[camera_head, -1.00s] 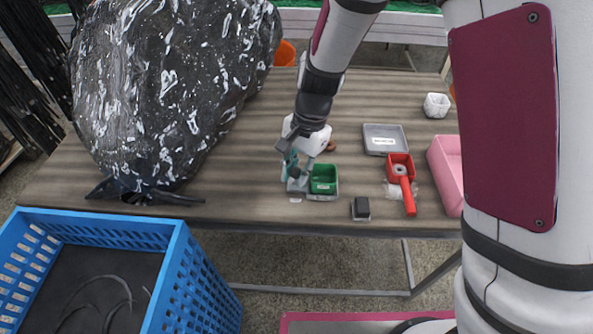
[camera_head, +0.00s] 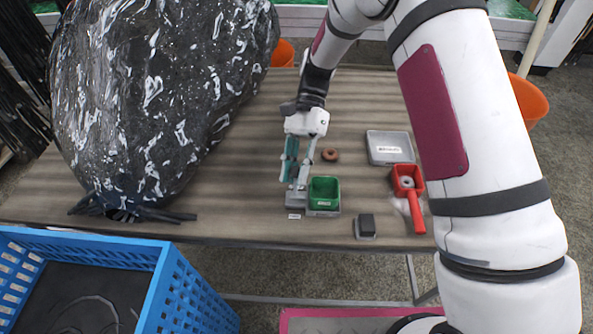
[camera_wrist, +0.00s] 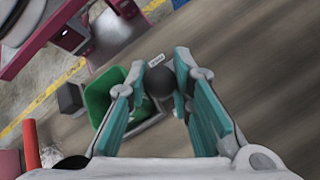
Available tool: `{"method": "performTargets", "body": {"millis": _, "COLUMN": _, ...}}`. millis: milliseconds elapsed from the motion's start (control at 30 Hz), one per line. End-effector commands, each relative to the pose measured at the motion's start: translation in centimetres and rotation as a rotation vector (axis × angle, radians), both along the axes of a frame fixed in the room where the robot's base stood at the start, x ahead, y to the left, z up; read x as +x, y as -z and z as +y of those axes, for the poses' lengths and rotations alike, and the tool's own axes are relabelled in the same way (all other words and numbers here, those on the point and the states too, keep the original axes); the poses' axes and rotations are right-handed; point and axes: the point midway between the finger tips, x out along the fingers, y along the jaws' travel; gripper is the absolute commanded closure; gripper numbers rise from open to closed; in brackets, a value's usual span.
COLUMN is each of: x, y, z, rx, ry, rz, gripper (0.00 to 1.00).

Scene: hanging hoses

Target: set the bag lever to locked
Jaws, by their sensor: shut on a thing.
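The bag lever (camera_wrist: 160,82) shows as a dark round knob between my fingertips in the wrist view. Its grey base (camera_head: 297,204) stands at the table's front edge, left of a green bin, in the head view. A small white label (camera_head: 294,216) lies in front of it. My gripper (camera_head: 297,186) comes down from above with teal-padded fingers. It also shows in the wrist view (camera_wrist: 160,76), one finger on each side of the knob, shut on it. The fingers hide most of the lever in the head view, and I cannot read the label or tell the lever's setting.
The green bin (camera_head: 324,192) stands close to the right of the lever. A dark block (camera_head: 366,226), red scoop (camera_head: 409,185), grey tray (camera_head: 391,146) and brown ring (camera_head: 330,155) lie further right. A large black bag (camera_head: 150,100) and blue crate (camera_head: 195,290) are left.

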Motion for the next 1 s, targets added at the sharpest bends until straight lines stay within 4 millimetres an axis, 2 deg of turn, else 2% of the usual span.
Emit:
{"method": "performTargets", "body": {"millis": 633, "x": 0.19, "y": 0.25, "z": 0.02, "rx": 0.002, "ry": 0.003, "rz": 0.052, "gripper": 1.0}}
{"method": "performTargets", "body": {"millis": 667, "x": 0.19, "y": 0.25, "z": 0.02, "rx": 0.002, "ry": 0.003, "rz": 0.052, "gripper": 0.77}}
{"method": "performTargets", "body": {"millis": 733, "x": 0.18, "y": 0.26, "z": 0.01, "rx": 0.001, "ry": 0.002, "rz": 0.052, "gripper": 0.61}}
{"method": "performTargets", "body": {"millis": 767, "x": 0.18, "y": 0.25, "z": 0.02, "rx": 0.001, "ry": 0.002, "rz": 0.052, "gripper": 0.57}}
{"method": "performTargets", "body": {"millis": 1000, "x": 0.14, "y": 0.22, "z": 0.01, "rx": 0.001, "ry": 0.001, "rz": 0.053, "gripper": 0.57}}
